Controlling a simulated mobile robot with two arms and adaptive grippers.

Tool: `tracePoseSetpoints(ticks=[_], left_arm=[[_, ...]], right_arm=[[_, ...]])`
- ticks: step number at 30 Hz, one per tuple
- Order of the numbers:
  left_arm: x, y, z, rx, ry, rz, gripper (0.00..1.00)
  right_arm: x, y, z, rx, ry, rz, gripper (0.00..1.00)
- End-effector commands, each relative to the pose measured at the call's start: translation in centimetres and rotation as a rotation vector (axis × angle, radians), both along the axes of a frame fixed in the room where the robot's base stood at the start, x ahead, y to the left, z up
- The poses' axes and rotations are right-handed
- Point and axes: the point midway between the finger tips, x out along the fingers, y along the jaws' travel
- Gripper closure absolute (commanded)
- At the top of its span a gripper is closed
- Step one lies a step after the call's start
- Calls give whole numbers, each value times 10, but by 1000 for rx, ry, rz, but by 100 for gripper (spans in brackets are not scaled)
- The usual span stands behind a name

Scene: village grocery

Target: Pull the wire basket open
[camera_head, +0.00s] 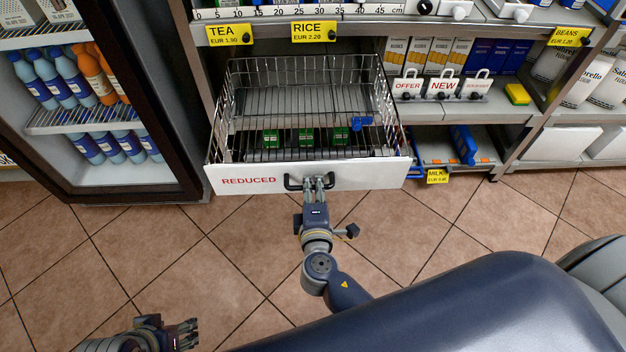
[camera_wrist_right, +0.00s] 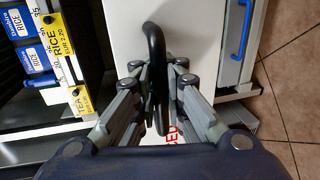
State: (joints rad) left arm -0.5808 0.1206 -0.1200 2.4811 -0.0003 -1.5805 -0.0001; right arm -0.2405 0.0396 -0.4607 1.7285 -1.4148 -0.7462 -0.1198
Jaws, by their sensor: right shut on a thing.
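The wire basket (camera_head: 228,112) sticks well out of the shelf unit, over the floor. Its white front panel (camera_head: 360,176) reads "REDUCED" and bears a black handle (camera_head: 292,183). My right gripper (camera_head: 318,182) is shut on the handle, in the middle of the panel. In the right wrist view, the black handle (camera_wrist_right: 152,40) passes between the fingers of my right gripper (camera_wrist_right: 160,95), in front of the white panel (camera_wrist_right: 195,28). My left gripper (camera_head: 186,333) is low at the left, away from the basket; its finger opening is unclear.
A cooler with bottles (camera_head: 188,150) stands close on the left. A lower shelf with a blue-handled item (camera_head: 463,145) is at the right. The tiled floor (camera_head: 420,220) before the basket is clear.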

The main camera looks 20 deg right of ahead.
Motion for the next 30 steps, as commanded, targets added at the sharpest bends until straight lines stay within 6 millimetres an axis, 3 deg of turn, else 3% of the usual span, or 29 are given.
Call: tracePoseSetpoints(ticks=[8,9,11,12,23,30], left_arm=[[0,0,0,0,0,0,54],[0,0,0,0,0,0,54],[0,0,0,0,0,0,54],[0,0,0,0,0,0,54],[1,-1,0,-2,-1,2,54],[0,0,0,-1,0,1,54]], right_arm=[[1,0,2,0,-3,0,100],[1,0,2,0,-3,0,85],[1,0,2,0,-3,0,72],[1,0,2,0,-3,0,70],[-3,1,1,0,-1,0,70],[-39,11,7,1,3,2,70]])
